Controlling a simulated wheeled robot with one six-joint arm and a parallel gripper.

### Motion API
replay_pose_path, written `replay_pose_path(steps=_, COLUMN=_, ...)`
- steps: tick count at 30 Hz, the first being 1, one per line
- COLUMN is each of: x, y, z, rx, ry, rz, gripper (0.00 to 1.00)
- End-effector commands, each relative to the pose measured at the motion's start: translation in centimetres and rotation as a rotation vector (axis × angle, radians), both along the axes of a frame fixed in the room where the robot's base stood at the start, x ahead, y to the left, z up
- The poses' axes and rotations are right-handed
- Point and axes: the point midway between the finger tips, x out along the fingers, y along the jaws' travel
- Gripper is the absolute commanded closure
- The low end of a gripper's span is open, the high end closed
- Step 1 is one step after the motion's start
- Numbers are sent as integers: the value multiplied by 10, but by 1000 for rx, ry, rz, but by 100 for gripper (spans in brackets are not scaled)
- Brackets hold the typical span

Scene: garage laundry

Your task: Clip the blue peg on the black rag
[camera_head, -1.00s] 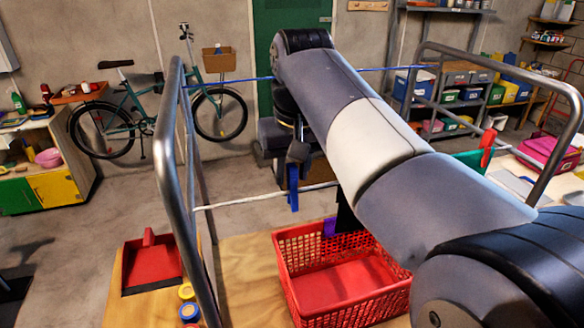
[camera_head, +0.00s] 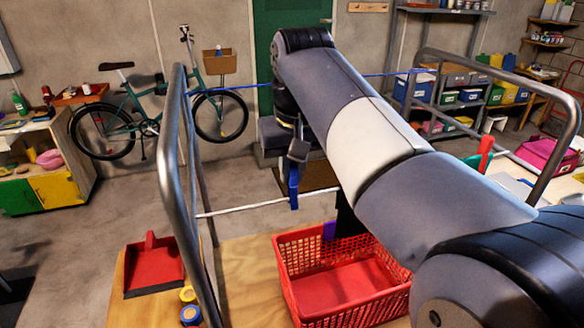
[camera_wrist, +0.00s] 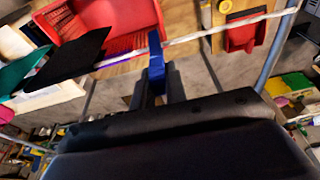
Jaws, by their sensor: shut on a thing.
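My gripper (camera_head: 297,165) is shut on the blue peg (camera_head: 293,190), which points down at the white line (camera_head: 250,207). In the wrist view the blue peg (camera_wrist: 156,55) overlaps the line; I cannot tell whether it touches it. The black rag (camera_head: 347,215) hangs to the right of the peg, partly hidden by my arm. In the wrist view the black rag (camera_wrist: 70,58) lies left of the peg, with a gap of line between them. A small purple thing (camera_head: 329,230) shows beside the rag's lower left.
A red basket (camera_head: 285,270) stands below the line. Metal rack bars (camera_head: 172,160) rise at left, with a blue line (camera_head: 240,86) behind. A green cloth with a red peg (camera_head: 486,140) is at right. A red dustpan (camera_head: 153,265) lies at lower left.

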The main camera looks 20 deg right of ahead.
Motion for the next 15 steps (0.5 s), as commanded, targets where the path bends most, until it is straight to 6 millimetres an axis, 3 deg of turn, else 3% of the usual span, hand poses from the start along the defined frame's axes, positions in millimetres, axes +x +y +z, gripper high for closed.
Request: replay_pose_path(steps=15, x=1, y=0, z=27, rx=0, ry=-2, rz=0, gripper=100)
